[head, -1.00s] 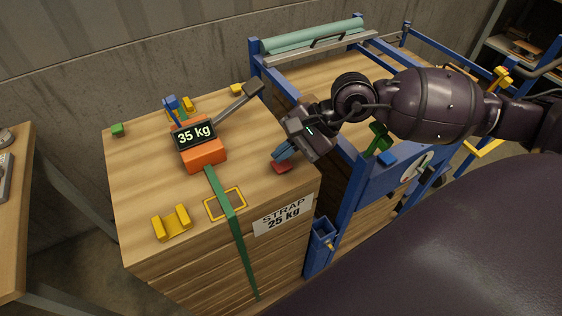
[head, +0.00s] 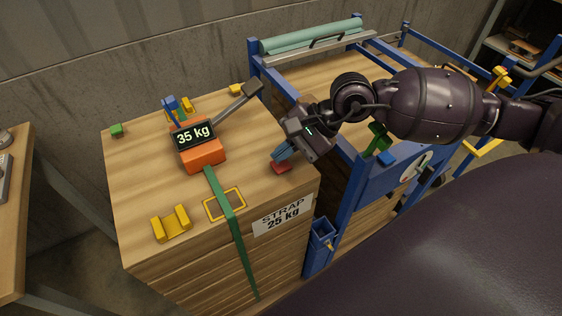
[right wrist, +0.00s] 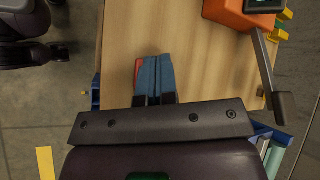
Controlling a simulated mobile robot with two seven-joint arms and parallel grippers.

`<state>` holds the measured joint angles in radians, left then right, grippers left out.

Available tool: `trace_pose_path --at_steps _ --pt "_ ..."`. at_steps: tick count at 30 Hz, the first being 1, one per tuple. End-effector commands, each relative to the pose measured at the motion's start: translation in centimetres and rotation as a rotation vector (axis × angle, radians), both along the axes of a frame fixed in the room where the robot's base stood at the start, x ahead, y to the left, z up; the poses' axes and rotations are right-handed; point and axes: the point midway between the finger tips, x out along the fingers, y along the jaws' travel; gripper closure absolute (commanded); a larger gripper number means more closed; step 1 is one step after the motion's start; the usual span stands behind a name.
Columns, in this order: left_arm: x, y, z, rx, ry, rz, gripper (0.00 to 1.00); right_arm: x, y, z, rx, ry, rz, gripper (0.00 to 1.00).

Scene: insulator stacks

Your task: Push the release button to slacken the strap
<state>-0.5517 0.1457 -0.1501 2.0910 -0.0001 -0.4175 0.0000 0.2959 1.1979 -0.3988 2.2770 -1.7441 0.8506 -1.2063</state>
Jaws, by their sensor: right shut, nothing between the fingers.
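The orange strap tensioner (head: 205,155) sits on the wooden stack (head: 150,200); its display (head: 193,133) reads 35 kg. A grey lever (head: 237,103) slants up to its right. The green strap (head: 228,208) runs from it over the front edge. A small red block (head: 281,168), seemingly the button, lies on the stack top near the right edge. My right gripper (head: 280,155) is shut and empty, its blue fingertips just above or at the red block; contact is unclear. In the right wrist view the fingers (right wrist: 155,75) partly cover the red block (right wrist: 138,72). My left gripper is out of view.
A yellow cradle (head: 172,223) and a yellow square outline (head: 225,204) are at the front of the top. A label (head: 283,214) reads STRAP 25 kg. A blue frame (head: 345,205) stands close on the right. The middle of the top is clear.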

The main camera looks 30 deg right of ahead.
Motion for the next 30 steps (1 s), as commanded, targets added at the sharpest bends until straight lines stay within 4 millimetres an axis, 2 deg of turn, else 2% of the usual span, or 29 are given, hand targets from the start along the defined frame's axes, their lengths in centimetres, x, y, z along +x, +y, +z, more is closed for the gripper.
trace_pose_path --at_steps 20,30 --pt "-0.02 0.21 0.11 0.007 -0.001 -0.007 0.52 0.00 0.00 0.00 0.000 0.000 0.000 1.00" --pt "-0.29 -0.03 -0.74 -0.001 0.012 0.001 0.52 0.00 0.00 -0.89 0.000 0.001 0.000 1.00"
